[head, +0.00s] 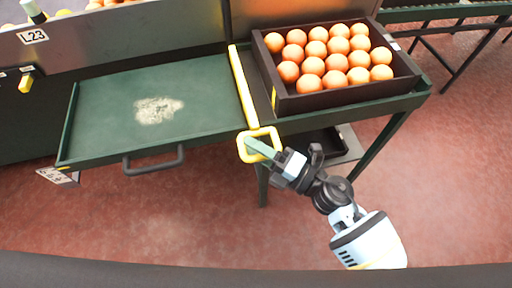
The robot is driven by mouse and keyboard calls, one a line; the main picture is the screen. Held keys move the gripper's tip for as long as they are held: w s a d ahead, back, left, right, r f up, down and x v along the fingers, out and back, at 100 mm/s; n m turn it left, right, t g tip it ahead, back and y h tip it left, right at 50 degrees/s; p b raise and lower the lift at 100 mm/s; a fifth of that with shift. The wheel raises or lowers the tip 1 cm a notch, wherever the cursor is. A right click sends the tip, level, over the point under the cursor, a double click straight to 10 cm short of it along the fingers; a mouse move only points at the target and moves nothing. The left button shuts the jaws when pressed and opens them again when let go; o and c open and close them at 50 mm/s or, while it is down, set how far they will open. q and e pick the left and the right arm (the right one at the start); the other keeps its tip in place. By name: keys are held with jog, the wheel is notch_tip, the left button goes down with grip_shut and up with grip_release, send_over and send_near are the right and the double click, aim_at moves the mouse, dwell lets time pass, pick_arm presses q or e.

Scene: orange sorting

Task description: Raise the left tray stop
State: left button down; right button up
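A yellow bar (242,85), which looks like the tray stop, runs front to back between the green tray on the left and the crate of oranges. It lies low along the tray's right edge. A yellow square loop (243,154) is at its front end, just past the tray's front edge. My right gripper (264,150) reaches in from the lower right, its tip at the loop and overlapping the opening. Whether its fingers are closed on the loop is unclear. My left gripper is out of view.
The green tray (100,110) is empty, with a pale worn patch and a black front handle (153,160). A dark crate (345,97) full of oranges (335,62) stands on the stand at right. A table leg (263,188) is below the loop. Open red floor lies in front.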

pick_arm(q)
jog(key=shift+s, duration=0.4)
pick_arm(e)
jog(key=v, duration=0.8)
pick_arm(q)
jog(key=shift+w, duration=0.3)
pick_arm(e)
jog(key=shift+a, duration=0.1)
